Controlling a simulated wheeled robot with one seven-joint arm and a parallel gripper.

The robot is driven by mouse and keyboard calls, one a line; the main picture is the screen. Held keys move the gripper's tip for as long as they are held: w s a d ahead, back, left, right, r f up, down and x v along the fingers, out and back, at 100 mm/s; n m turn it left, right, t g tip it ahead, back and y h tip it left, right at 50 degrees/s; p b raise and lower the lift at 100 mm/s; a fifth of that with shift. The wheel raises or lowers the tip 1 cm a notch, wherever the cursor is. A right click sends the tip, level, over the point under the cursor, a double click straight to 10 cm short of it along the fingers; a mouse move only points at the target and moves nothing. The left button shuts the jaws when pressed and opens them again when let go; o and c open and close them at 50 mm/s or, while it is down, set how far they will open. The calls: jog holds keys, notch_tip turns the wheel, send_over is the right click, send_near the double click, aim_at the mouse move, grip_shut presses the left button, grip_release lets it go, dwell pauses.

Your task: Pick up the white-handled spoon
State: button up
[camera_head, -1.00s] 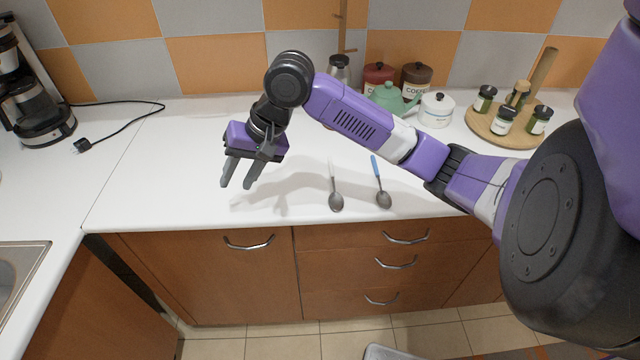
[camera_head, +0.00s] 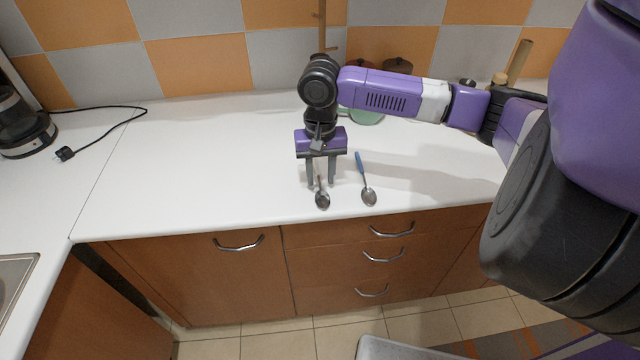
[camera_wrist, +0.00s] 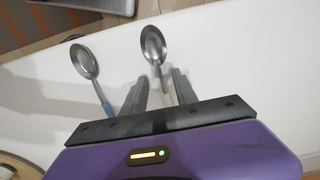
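The white-handled spoon (camera_head: 322,200) lies on the white counter, bowl toward the front edge. In the wrist view its metal bowl (camera_wrist: 153,42) shows beyond the fingertips, and its handle runs back between the fingers, mostly hidden. My gripper (camera_head: 321,183) points down over its handle. The two fingers are apart, one on each side of the handle, with nothing held. I cannot tell the exact height above the counter. A blue-handled spoon (camera_head: 368,195) lies just to the right; it also shows at left in the wrist view (camera_wrist: 86,64).
The counter (camera_head: 190,165) is clear to the left of my gripper. A coffee maker (camera_head: 24,128) with a black cord stands at far left. A green teapot (camera_head: 366,117) and a brown canister (camera_head: 398,66) stand behind my arm, partly hidden. Drawers are below the counter edge.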

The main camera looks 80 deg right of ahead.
jog(key=shift+f, duration=0.8)
grip_shut()
jog(key=shift+r, duration=0.1)
